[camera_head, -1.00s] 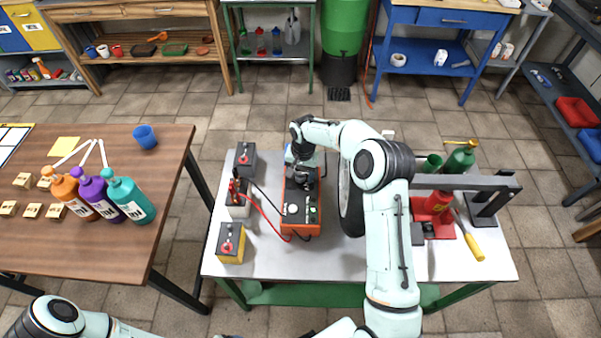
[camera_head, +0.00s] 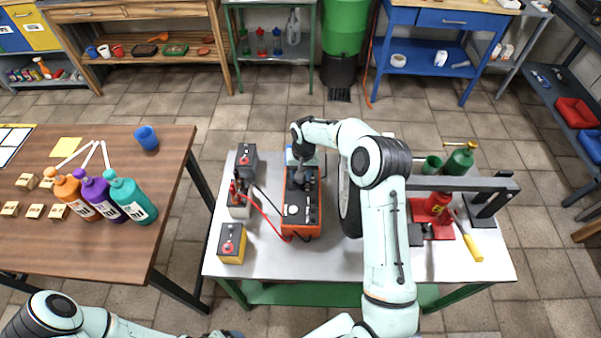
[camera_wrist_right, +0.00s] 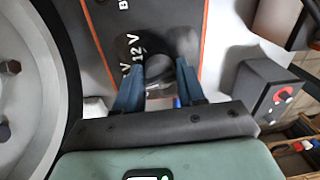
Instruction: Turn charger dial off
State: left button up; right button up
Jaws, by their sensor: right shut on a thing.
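The charger (camera_head: 301,213) is an orange box with a black top, standing on the grey workbench. Its top panel fills the upper middle of the right wrist view (camera_wrist_right: 140,15), with "12 V" lettering. The dark charger dial (camera_wrist_right: 160,66) sits between the two blue fingers of my right gripper (camera_wrist_right: 159,72), which is shut on it. In the head view my right gripper (camera_head: 302,178) is over the far part of the charger and covers the dial. My left arm crosses the bottom left of the head view; its gripper does not show.
Several batteries, one of them yellow and black (camera_head: 231,243), stand left of the charger with red and black cables. A wheel (camera_head: 349,200) stands close on its right. A red vise (camera_head: 433,207) is farther right. Bottles stand on the brown table (camera_head: 100,262).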

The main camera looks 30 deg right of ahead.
jog(key=n+p, duration=0.1)
jog(key=n, duration=0.3)
jog(key=shift+d+r, duration=0.1)
jog(key=shift+d, duration=0.05)
jog(key=shift+n, duration=1)
pick_arm(q)
jog(key=shift+w+r, duration=1.15)
jog(key=shift+w, duration=0.2)
pick_arm(e)
jog(key=shift+d+n, duration=0.1)
jog(key=shift+n, duration=1.1)
jog(key=o, duration=1)
notch_tip(320, 180, up, 13)
jog(key=shift+w+d+r, duration=0.15)
jog(key=shift+d, duration=0.2)
